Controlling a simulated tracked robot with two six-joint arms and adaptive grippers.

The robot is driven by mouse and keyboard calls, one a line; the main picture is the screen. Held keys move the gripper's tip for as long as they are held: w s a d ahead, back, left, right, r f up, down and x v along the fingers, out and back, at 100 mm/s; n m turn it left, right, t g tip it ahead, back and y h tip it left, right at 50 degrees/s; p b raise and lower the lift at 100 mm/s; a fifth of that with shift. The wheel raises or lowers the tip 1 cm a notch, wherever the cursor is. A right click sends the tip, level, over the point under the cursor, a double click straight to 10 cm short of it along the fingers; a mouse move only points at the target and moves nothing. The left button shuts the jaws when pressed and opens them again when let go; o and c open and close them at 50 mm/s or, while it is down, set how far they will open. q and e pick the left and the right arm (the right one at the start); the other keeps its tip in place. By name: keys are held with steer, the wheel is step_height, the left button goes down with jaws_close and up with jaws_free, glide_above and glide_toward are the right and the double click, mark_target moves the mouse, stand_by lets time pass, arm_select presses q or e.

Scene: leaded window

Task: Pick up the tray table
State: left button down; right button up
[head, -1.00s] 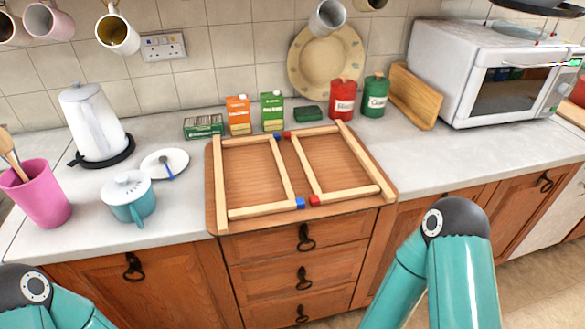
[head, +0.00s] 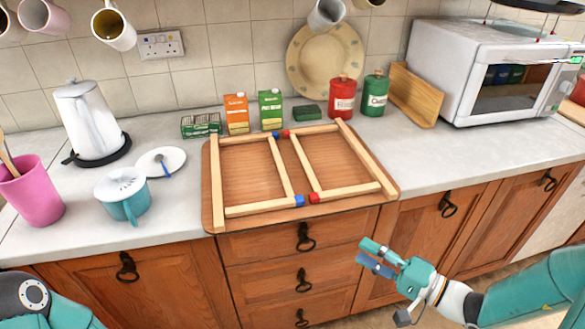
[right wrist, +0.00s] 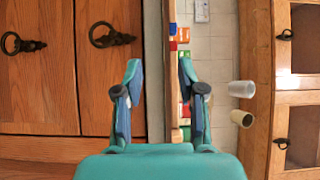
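A brown wooden board with rounded corners (head: 255,170), seemingly the tray table, lies flat on the counter at the front edge. Pale wooden bars lie on it in two three-sided frames, a left one (head: 218,185) and a right one (head: 362,155). Some bar ends are blue (head: 299,201) or red (head: 314,197). My right gripper (head: 364,255) is open and empty, below and in front of the board's right corner, before the cabinet fronts. In the right wrist view its two fingers (right wrist: 160,67) stand apart with nothing between them. My left gripper is out of view.
On the counter's left stand a white kettle (head: 90,125), a teal pot (head: 125,198) and a pink cup (head: 33,192). Cartons (head: 237,113), red (head: 342,98) and green (head: 375,95) canisters stand behind the board.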

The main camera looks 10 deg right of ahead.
steer(key=p, duration=0.2)
glide_toward(309, 218)
steer(key=x, duration=0.6)
steer(key=p+x, duration=0.2)
steer(key=x, duration=0.2)
steer(key=shift+w+a+f, duration=0.1)
steer(key=shift+w+a, duration=0.2)
jaws_close()
